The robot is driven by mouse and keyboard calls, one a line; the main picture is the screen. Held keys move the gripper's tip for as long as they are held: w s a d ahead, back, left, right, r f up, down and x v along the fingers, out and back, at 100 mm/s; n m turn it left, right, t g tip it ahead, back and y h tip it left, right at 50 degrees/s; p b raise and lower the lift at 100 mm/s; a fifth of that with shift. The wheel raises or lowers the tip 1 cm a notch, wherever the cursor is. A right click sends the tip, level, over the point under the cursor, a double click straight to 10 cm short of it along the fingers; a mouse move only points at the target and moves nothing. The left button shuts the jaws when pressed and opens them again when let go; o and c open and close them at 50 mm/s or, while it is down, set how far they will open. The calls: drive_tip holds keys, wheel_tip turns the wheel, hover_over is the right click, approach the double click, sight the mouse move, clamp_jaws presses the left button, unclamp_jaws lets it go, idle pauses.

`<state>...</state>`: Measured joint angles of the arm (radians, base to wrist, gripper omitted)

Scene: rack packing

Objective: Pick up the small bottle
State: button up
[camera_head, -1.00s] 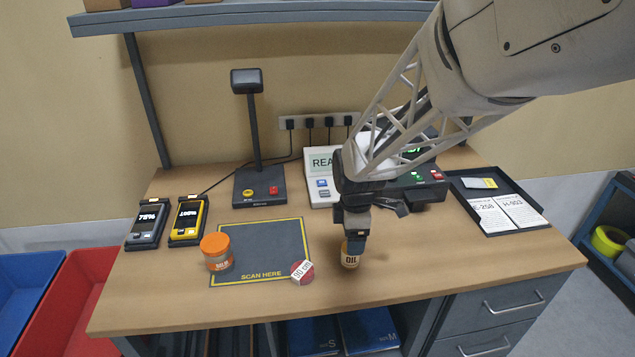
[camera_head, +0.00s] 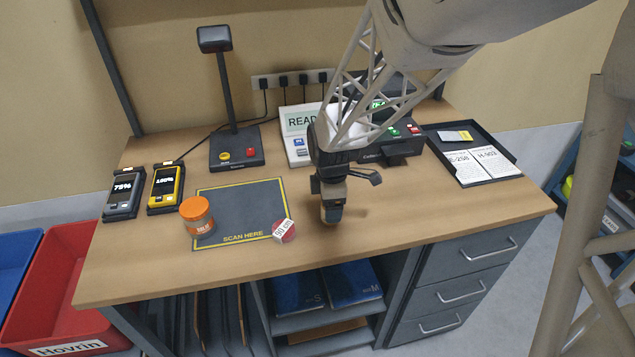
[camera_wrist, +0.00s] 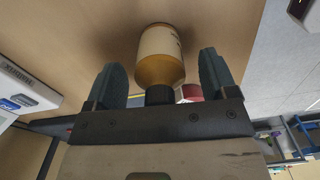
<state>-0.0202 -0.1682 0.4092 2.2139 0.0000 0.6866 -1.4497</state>
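The small bottle (camera_wrist: 160,55) has a pale label, an amber shoulder and a dark cap. In the wrist view it lies between my gripper's (camera_wrist: 162,80) two dark fingers, cap toward the palm, with a visible gap on each side. It appears to stand on the wooden tabletop. In the head view my gripper (camera_head: 333,205) points down near the front edge of the bench, and its fingers hide most of the bottle. My gripper is open around the bottle, not closed on it.
An orange-lidded jar (camera_head: 197,217) and a red-and-white round item marked 90 cm (camera_head: 284,231) sit left of my gripper on the scan mat (camera_head: 240,205). Behind stand a scanner post (camera_head: 228,100) and devices. A black tray (camera_head: 470,145) with cards lies right. Bench front right is clear.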

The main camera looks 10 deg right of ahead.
drive_tip(key=c, duration=1)
drive_tip(key=shift+r, duration=0.15)
drive_tip(key=shift+r, duration=1.5)
drive_tip(key=shift+s+r, duration=0.2)
drive_tip(key=shift+s, duration=0.1)
drive_tip(key=s, duration=0.5)
drive_tip(key=s+r, duration=0.1)
drive_tip(key=s, duration=0.9)
drive_tip(key=shift+s+d+r, duration=0.15)
drive_tip(key=shift+s, duration=0.05)
